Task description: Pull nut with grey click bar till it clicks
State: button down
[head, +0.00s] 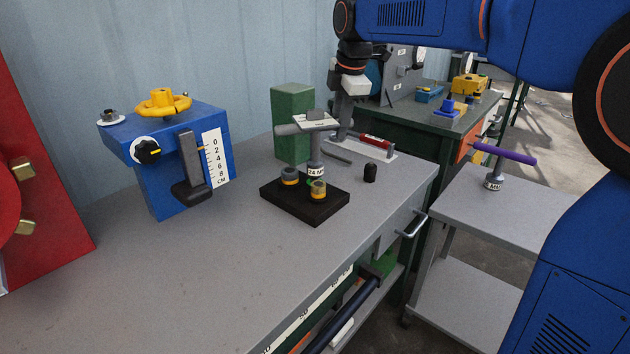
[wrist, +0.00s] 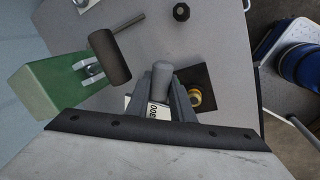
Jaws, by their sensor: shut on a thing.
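The grey click bar (head: 289,129) has a grey horizontal handle and an upright socket part labelled 24 MM, which stands on the black base (head: 285,203). Its socket covers whatever is under it. Two brass-and-grey nuts, a left one (head: 290,175) and a front one (head: 318,187), sit on the base in front of it. In the wrist view, my gripper (wrist: 165,90) is shut around the light grey bar (wrist: 162,71), whose rounded end shows past the fingers. A white label shows between the fingers. The base (wrist: 207,76) and a brass nut (wrist: 195,97) lie to the right.
A green block (head: 292,122) stands close behind the bar. A black socket (head: 370,173) stands to the right. A blue fixture (head: 170,185) with a yellow wheel is at left. A side table holds a purple-handled bar (head: 505,153). The bench front is clear.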

jog(key=shift+f, duration=1.2)
dwell(0.4)
jog(key=m, duration=0.1)
jog(key=s+m, duration=0.1)
jog(key=shift+s+d+m+h, duration=0.1)
jog(key=shift+s+m+h, duration=0.15)
jog(key=shift+m+h, duration=0.15)
jog(key=shift+r, duration=0.2)
jog(key=w+v, duration=0.2)
jog(key=v, duration=0.6)
jog(key=shift+r, duration=0.4)
dwell(0.9)
